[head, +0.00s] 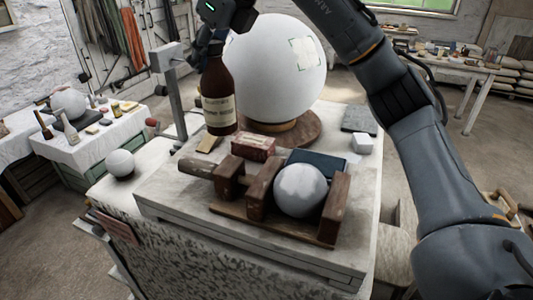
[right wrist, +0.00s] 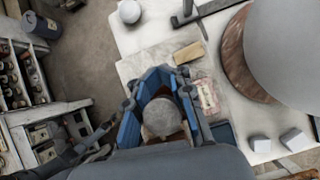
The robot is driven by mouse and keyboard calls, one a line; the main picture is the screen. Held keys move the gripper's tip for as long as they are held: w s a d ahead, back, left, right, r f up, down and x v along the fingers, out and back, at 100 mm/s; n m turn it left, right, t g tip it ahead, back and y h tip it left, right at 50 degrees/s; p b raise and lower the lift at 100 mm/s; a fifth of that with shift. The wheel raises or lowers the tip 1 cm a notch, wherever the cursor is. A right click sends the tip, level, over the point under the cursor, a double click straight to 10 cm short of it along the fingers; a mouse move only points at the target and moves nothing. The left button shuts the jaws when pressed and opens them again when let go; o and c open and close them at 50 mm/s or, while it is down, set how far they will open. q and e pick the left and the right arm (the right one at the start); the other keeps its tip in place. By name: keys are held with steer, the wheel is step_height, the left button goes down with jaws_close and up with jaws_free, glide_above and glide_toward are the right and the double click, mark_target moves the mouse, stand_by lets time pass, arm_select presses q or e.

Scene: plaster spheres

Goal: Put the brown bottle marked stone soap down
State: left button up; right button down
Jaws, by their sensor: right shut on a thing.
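The brown bottle (head: 217,98) with a cream label stands nearly upright in the head view; the label's print is too small to read surely. My right gripper (head: 212,42) comes from above and is shut on the bottle's neck. The bottle's base is over the pale stone top (head: 174,198), left of the big white sphere (head: 275,70); I cannot tell whether it touches. The right wrist view shows my right gripper's blue fingers (right wrist: 155,92) from above; the bottle is hard to make out there. My left gripper is not in view.
The big sphere sits on a round wooden base (head: 311,131). In front are a reddish block (head: 253,148), a dark blue block (head: 318,161) and a grey ball (head: 300,190) in a wooden cradle (head: 335,205). A metal post (head: 175,100) stands left. A small white ball (head: 120,163) lies farther left.

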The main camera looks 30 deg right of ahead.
mark_target(205, 109)
steer(key=f, duration=0.1)
steer(key=s+a+f+p, duration=0.1)
steer(key=f, duration=0.1)
steer(key=a+f, duration=0.1)
steer(key=shift+s+f, duration=0.15)
steer(key=shift+f, duration=0.1)
steer(key=f, duration=0.1)
steer(key=f+p, duration=0.1)
steer(key=f, duration=0.1)
steer(key=d+f, duration=0.1)
steer(key=shift+w+f, duration=0.25)
steer(key=shift+s+a, duration=0.1)
steer(key=shift+a, duration=0.05)
steer(key=shift+f, duration=0.25)
steer(key=c, duration=1.1)
jaws_free()
steer(key=shift+c, duration=0.2)
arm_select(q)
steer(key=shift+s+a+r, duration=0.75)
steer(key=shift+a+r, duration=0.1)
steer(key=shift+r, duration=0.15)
arm_select(e)
steer(key=shift+r, duration=0.1)
